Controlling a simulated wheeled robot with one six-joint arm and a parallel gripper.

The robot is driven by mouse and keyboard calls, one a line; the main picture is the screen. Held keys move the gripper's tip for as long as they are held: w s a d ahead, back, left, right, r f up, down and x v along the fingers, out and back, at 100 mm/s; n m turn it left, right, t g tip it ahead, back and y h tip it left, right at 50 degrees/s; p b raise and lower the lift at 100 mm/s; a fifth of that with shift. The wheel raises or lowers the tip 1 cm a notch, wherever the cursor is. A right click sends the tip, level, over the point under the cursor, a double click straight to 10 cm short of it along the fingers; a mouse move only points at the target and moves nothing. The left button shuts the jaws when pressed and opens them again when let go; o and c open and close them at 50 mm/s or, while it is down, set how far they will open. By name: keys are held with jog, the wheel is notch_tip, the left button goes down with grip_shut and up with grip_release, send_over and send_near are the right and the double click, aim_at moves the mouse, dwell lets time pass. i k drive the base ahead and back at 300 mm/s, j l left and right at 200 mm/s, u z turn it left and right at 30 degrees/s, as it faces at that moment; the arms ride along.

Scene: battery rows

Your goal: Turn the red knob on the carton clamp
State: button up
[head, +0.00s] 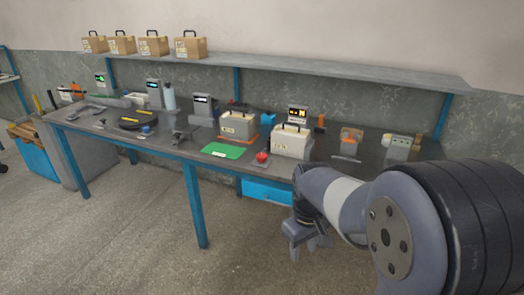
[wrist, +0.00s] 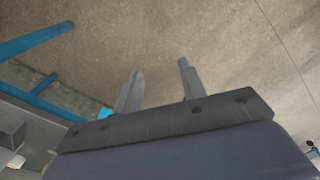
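A small red knob (head: 262,157) sits near the front edge of the workbench (head: 180,150) in the head view. It is just left of a cream battery box (head: 290,141) and right of a green mat (head: 223,151). The clamp body under the knob is too small to make out. My gripper (head: 308,246) hangs in front of the bench, below its top, to the right of the knob and well apart from it. In the wrist view, the two fingers of my gripper (wrist: 158,82) stand apart with bare floor between them. The knob does not show there.
Another battery box (head: 238,125) stands on an orange base behind the mat. Several cartons (head: 190,46) sit on the upper shelf (head: 330,69). A blue drawer (head: 267,191) hangs under the bench. Blue legs (head: 195,205) carry the bench. The floor in front is clear.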

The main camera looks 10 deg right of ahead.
aim_at(261, 157)
jog(key=i+j+z, duration=0.1)
jog(key=i, duration=0.4)
jog(key=i+j, duration=0.3)
jog(key=i, duration=0.2)
jog(key=i+j+z, duration=0.15)
jog(key=i, duration=0.4)
jog(key=i+j+z, duration=0.1)
jog(key=i+j, duration=0.2)
jog(key=i, duration=0.2)
